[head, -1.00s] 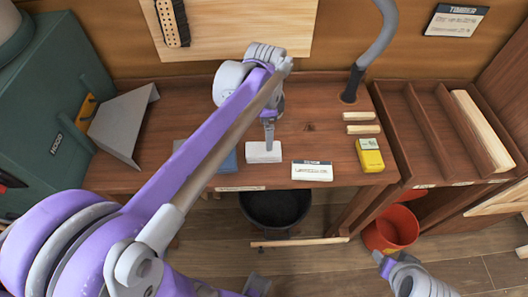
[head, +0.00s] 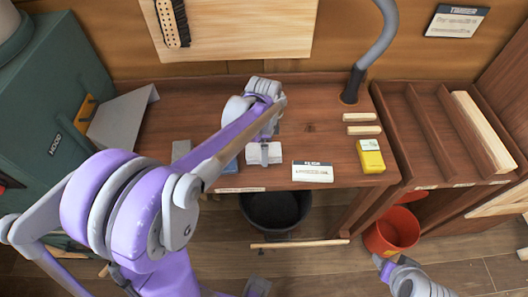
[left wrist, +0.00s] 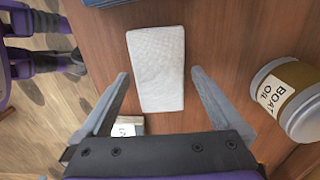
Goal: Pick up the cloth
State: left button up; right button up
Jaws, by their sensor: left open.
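The cloth (head: 251,154) is a white folded rectangle lying flat on the brown bench near its front edge. In the left wrist view the cloth (left wrist: 157,62) is quilted and fully visible. My left gripper (head: 265,155) points down over the cloth and hides part of it in the head view. In the left wrist view my left gripper (left wrist: 160,74) is open and empty, with one finger on each side of the cloth and a gap to both. My right arm's end (head: 387,268) shows at the lower right; its jaws are not clear.
A blue item (head: 229,167) lies left of the cloth, a label card (head: 312,171) and a yellow box (head: 370,156) right. A boat oil can (left wrist: 289,100) stands near one finger. A black bucket (head: 275,212) and red bucket (head: 392,232) are below the bench.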

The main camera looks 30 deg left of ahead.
pick_arm(q)
jog(key=shift+f, duration=0.25)
jog(key=c, duration=1.3)
notch_tip(320, 180, up, 10)
jog(key=shift+r+p, duration=0.1)
jog(key=shift+p, duration=0.25)
